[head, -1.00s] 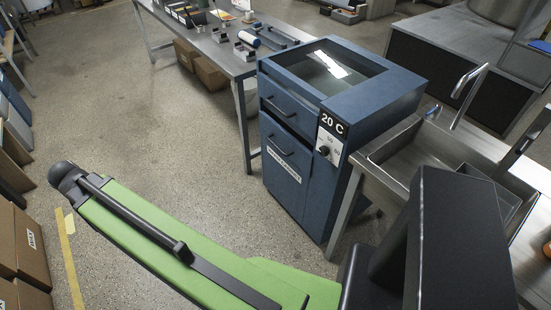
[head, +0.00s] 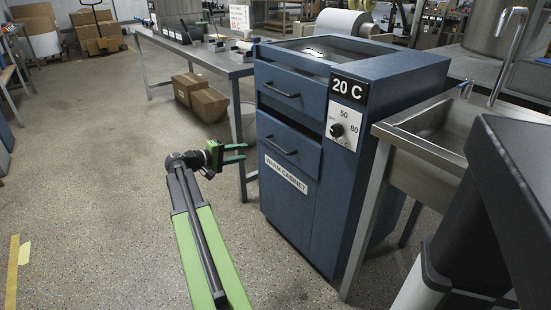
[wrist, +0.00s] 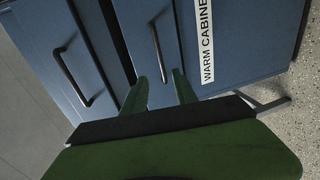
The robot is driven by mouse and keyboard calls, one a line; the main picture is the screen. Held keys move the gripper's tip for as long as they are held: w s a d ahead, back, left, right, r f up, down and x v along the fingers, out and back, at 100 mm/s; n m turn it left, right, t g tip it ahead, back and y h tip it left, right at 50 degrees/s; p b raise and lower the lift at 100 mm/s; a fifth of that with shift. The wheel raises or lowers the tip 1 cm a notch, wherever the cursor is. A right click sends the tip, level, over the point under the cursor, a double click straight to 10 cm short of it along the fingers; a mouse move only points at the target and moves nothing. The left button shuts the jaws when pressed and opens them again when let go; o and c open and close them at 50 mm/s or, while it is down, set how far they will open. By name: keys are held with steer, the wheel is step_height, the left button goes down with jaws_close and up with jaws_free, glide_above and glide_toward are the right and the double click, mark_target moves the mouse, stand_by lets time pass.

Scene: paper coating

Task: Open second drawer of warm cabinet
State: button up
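The blue warm cabinet (head: 346,195) stands right of centre in the head view, with a "20 C" display and a dial. Its top drawer (head: 309,93) and second drawer (head: 303,140) each have a black bar handle, and a dark gap shows between their fronts. My gripper (head: 236,153) is open and empty, left of the second drawer's handle (head: 281,146) and apart from it. In the wrist view, the green fingers (wrist: 161,92) point toward that handle (wrist: 158,54), which lies just beyond and between the tips. The top drawer's handle (wrist: 69,77) is further left.
A metal sink (head: 425,145) stands close on the cabinet's right. A long metal table (head: 190,53) runs behind and left, with cardboard boxes (head: 209,104) under it. The floor (head: 100,170) left of my arm is clear.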

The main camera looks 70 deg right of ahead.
mark_target(275, 146)
steer(key=b+x, duration=0.3)
steer(key=x, duration=1.4)
steer(key=shift+s+d+r, duration=0.1)
steer(key=shift+d+r, duration=0.05)
steer(key=shift+d, duration=0.05)
jaws_close()
steer(key=shift+a, duration=0.15)
stand_by(0.5)
